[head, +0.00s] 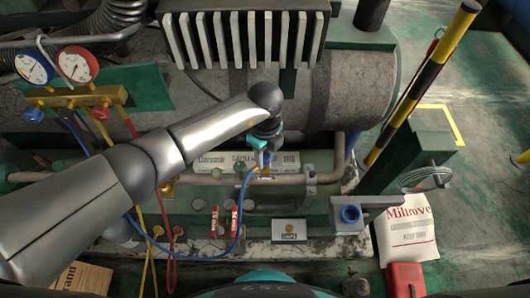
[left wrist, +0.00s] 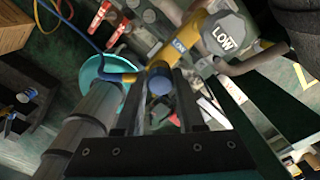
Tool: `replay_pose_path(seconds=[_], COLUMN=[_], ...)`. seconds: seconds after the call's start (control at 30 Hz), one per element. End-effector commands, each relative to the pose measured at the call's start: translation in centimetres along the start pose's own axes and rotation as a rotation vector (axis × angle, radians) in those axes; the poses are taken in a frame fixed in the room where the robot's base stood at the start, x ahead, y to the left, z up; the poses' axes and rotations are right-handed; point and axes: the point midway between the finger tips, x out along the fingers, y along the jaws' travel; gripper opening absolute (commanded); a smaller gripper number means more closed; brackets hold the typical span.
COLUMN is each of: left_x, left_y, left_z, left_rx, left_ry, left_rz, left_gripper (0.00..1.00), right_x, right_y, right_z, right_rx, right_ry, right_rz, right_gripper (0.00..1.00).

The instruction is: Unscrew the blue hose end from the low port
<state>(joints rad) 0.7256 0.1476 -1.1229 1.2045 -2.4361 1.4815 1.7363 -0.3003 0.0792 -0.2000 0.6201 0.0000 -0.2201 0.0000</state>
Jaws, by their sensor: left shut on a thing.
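My left gripper (head: 262,152) is shut on the blue hose end (left wrist: 160,83) at the low port, seen from above in the head view and close up in the left wrist view. The brass low port (left wrist: 186,40) carries a grey cap marked LOW (left wrist: 228,35). The hose end lines up with the port's brass stem; I cannot tell how far its thread is engaged. The blue hose (head: 238,215) runs from the hose end down in a loop and back toward the manifold. My wrist partly hides the port in the head view. My right gripper is not in view.
The gauge manifold (head: 78,97) with two dials stands at the left, with yellow and red hoses hanging. A black-yellow post (head: 420,85) rises at the right. Red-tagged valves (head: 214,220) sit below the port.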

Motion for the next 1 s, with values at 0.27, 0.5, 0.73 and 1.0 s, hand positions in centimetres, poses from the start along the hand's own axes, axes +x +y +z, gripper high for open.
replay_pose_path(seconds=[0.27,0.5,0.73,1.0], left_x=[0.1,0.1,-0.1,-0.1], left_y=[0.1,0.1,0.1,0.0], left_z=[0.0,0.0,0.0,0.0], left_rx=[-0.110,-0.112,-0.261,-0.284], left_ry=[0.000,0.000,0.000,-0.001], left_rz=[0.003,0.003,0.003,0.001], left_gripper=[0.00,0.00,0.00,0.00], right_x=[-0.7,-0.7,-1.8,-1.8], right_y=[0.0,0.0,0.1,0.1], right_z=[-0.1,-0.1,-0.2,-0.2], right_rx=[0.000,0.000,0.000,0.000], right_ry=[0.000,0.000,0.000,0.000], right_rz=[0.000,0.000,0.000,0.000], right_gripper=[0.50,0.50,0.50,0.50])
